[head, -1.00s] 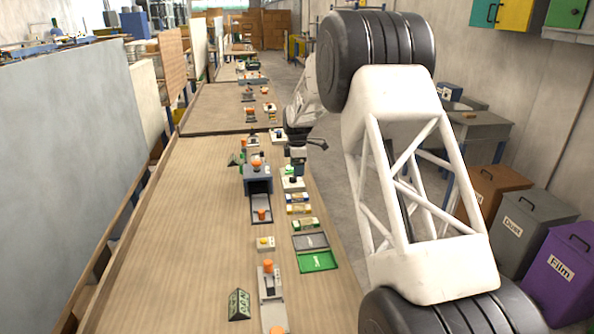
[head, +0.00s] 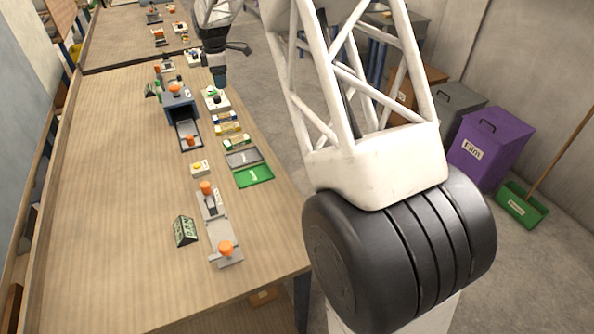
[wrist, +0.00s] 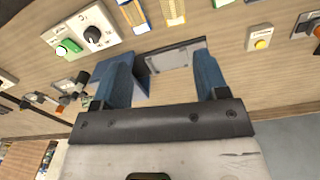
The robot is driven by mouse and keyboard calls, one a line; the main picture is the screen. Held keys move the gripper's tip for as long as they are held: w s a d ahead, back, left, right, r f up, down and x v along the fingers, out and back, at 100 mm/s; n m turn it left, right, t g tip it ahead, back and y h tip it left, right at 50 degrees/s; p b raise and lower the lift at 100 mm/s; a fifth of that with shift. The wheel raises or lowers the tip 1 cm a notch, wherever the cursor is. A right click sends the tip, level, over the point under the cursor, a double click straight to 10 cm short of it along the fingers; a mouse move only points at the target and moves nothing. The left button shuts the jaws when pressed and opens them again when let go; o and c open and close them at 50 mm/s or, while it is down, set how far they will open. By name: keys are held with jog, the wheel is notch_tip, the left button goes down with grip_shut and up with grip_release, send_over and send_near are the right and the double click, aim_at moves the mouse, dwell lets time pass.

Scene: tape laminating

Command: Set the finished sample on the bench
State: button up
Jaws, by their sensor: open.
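The wooden bench (head: 120,235) runs away from me, its near end in clear view. My gripper (head: 219,76) hangs over the right side of the bench, near a white control box (head: 216,100). In the wrist view my gripper (wrist: 165,68) is open, its two blue fingers apart with nothing between them. Past the fingers lie a dark blue machine (wrist: 152,88) and its grey tray (wrist: 176,57). In the head view this machine (head: 180,104) has an orange knob on top. I cannot pick out a finished sample in either view.
A grey tray (head: 241,158) and a green tray (head: 254,176) lie along the right edge. A grey fixture with orange knobs (head: 217,228) and a green sign (head: 185,231) are nearer me. The bench's left side is clear. Bins, including a purple one (head: 490,140), stand right.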

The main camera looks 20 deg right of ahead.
jog(key=s+r+m+t, duration=0.1)
jog(key=s+r+m, duration=0.4)
jog(key=s, duration=0.9)
jog(key=s+r+m, duration=0.3)
jog(key=s+r, duration=0.5)
jog(key=s, duration=0.7)
jog(key=s+f+m, duration=0.2)
jog(key=s+m, duration=0.2)
jog(key=s, duration=1.1)
jog(key=s+f+m+t, duration=0.1)
jog(key=s+m, duration=0.3)
jog(key=s, duration=1.1)
jog(key=shift+s+d+f, duration=0.15)
jog(key=shift+s+f, duration=0.05)
jog(key=shift+f, duration=0.7)
